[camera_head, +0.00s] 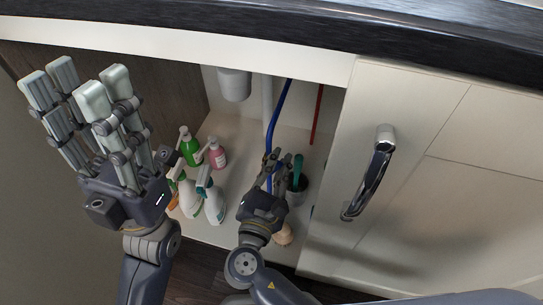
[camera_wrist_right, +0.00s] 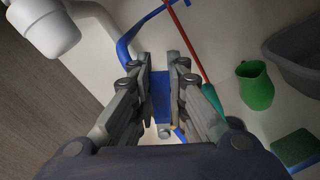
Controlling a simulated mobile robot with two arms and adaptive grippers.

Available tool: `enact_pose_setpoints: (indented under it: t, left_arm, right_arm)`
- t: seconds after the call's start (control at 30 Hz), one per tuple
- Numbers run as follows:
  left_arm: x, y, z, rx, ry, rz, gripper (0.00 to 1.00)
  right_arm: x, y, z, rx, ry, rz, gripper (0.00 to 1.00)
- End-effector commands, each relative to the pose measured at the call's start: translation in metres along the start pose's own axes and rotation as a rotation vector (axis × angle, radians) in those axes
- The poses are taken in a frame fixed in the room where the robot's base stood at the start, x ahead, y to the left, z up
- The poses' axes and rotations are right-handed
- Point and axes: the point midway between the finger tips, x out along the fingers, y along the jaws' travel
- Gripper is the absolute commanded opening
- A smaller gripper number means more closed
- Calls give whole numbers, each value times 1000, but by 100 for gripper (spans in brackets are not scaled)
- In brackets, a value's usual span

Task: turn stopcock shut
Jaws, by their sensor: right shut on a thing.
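The stopcock's flat blue handle (camera_wrist_right: 161,92) shows in the right wrist view, between the fingers of my right gripper (camera_wrist_right: 160,72). The gripper is shut on it. A blue pipe (camera_wrist_right: 126,46) runs up beyond the fingers; in the head view the blue pipe (camera_head: 277,108) comes down to this gripper (camera_head: 282,158), inside the cabinet. The head view does not show the handle clearly, and the valve body is mostly hidden by the fingers. My left gripper (camera_head: 75,85) is open and empty, raised at the left in front of the cabinet.
Several bottles, including a green bottle (camera_head: 189,148) and a pink bottle (camera_head: 217,157), stand left of my right gripper. A white drain pipe (camera_head: 234,84) hangs above. A red pipe (camera_head: 318,115) runs behind. A cabinet door with a handle (camera_head: 370,175) is at right. A green jug (camera_wrist_right: 255,86) stands nearby.

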Motion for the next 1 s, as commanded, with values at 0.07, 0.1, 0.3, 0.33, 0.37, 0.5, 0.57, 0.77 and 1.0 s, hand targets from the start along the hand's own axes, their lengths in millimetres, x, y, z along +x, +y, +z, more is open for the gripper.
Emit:
enact_pose_setpoints:
  t: [0.07, 0.1, 0.3, 0.33, 0.37, 0.5, 0.57, 0.77, 1.0]
  left_arm:
    - [0, 0, 0, -1, -7, -2, 40]
    - [-1, 0, 0, -1, -9, -3, 40]
    - [-2, 0, -1, -2, -11, -5, 40]
    - [-2, 0, -1, -2, -11, -5, 40]
    - [-2, 0, -1, -2, -11, -5, 40]
    - [-2, 0, -1, -2, -10, -5, 40]
    - [-2, 0, -1, -2, -10, -5, 40]
    - [-2, 0, -1, -2, -10, -5, 40]
    - [-2, 0, -1, -2, -11, -5, 40]
  right_arm:
    - [-1, -4, 0, 38, 2, -1, 0]
    - [-1, -5, -1, 55, 2, -2, 0]
    - [-1, -9, -2, 119, 2, -2, 0]
    - [-1, -10, -2, 124, 2, -2, 0]
    - [-1, -10, -2, 129, 2, -2, 0]
    - [-1, -11, -2, 140, 2, -1, 0]
    - [-1, -11, -2, 141, 2, -1, 0]
    - [-1, -11, -2, 140, 3, -1, 0]
    - [-1, -10, -2, 140, 2, -1, 35]
